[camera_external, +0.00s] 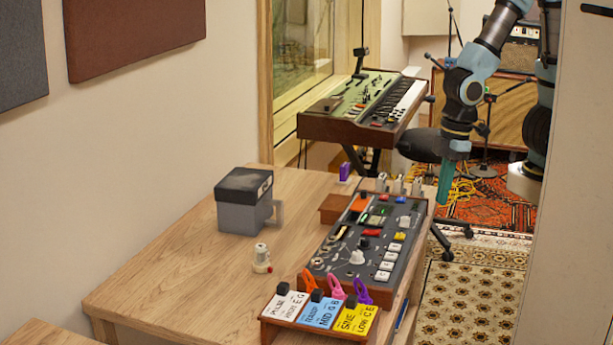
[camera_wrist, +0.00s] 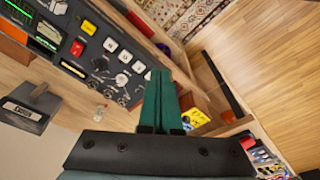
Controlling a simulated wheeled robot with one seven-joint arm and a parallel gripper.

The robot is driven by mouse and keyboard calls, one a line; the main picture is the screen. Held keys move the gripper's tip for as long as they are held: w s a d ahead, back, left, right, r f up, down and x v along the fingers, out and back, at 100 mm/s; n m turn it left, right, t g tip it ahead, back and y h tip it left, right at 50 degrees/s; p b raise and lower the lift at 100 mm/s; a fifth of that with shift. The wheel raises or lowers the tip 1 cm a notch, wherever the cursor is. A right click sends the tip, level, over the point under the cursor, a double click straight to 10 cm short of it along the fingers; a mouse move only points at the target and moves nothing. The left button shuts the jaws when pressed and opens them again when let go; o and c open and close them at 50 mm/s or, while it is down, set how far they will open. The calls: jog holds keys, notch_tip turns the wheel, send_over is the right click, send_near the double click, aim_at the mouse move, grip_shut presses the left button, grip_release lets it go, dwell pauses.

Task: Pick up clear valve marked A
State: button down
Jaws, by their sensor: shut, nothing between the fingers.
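A small whitish, partly clear valve-like piece (camera_external: 261,258) with a red spot stands on the wooden table, left of the control panel. It also shows small in the wrist view (camera_wrist: 101,110). I cannot read a letter A on it. Several small pale upright pieces (camera_external: 399,184) stand at the panel's far edge, and their marks are too small to read. My gripper (camera_external: 446,186) points down beyond the table's right side, apart from these pieces. Its green fingers (camera_wrist: 160,98) are shut together and empty.
The dark control panel (camera_external: 345,262) with knobs lies along the table's right side. A grey mug-like box with a black top (camera_external: 240,217) stands behind the small piece. A rack of labelled cards (camera_external: 322,312) is at the front. The table's left part (camera_external: 165,265) is clear.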

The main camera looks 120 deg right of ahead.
jog(key=c, duration=1.6)
grip_release()
jog(key=shift+c, duration=1.6)
grip_release()
